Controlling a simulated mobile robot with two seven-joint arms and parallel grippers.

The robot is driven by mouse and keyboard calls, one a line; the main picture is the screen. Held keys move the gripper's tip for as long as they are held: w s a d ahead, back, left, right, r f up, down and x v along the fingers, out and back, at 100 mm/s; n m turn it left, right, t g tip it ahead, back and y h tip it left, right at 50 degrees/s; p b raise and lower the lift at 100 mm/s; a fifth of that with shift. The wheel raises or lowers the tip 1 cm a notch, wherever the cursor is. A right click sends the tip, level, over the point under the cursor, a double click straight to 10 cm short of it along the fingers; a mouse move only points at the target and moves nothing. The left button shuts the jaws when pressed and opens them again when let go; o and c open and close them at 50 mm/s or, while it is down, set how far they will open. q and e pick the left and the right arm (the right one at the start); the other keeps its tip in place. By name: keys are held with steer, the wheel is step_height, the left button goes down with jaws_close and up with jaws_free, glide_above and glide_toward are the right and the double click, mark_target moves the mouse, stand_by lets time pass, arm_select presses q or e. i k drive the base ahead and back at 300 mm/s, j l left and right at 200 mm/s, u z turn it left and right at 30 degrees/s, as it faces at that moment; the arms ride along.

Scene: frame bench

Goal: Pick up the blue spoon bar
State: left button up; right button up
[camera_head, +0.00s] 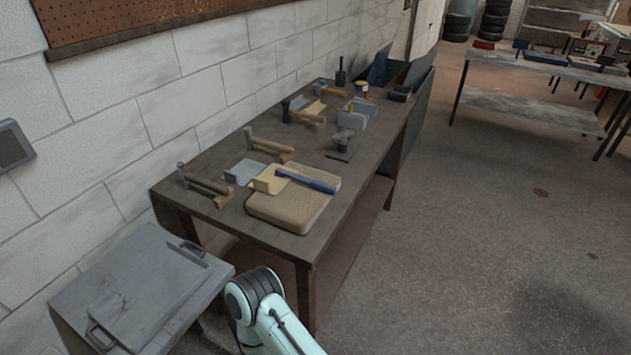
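The blue spoon bar (307,181) is a long dark blue bar. It lies at a slant across the top of a tan, rounded pad (287,207) near the front end of the workbench (236,228). Its left end is close to a yellowish angled piece (268,180). One light mint arm of mine with a dark joint shows at the bottom, below the bench's front edge. No gripper fingers show, and nothing touches the bar.
Wooden-handled hammers (206,184) and a grey metal angle (245,171) lie left of the pad. A dark-based upright tool (343,143) stands behind it. A grey cart (134,283) stands at the lower left by the wall. Open floor (470,230) lies to the right.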

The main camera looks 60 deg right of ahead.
mark_target(325, 188)
steer(key=z, duration=0.4)
steer(key=l+z, duration=0.1)
steer(key=z, duration=0.75)
steer(key=l+z, duration=0.15)
steer(key=z, duration=0.7)
steer(key=l+u, duration=0.1)
steer(key=u, duration=0.8)
steer(key=l+u, duration=0.25)
steer(key=u, duration=0.15)
steer(key=l+u, duration=0.25)
steer(key=u, duration=0.15)
steer(key=l+u, duration=0.65)
steer(key=k+l+u, duration=0.2)
steer(key=l, duration=0.15)
steer(key=l+u, duration=0.25)
steer(key=k+l+u, duration=0.15)
steer(key=k+l, duration=0.15)
steer(key=l, duration=0.2)
steer(key=k+l+u, duration=0.15)
steer(key=k+l, duration=0.15)
steer(key=l, duration=0.15)
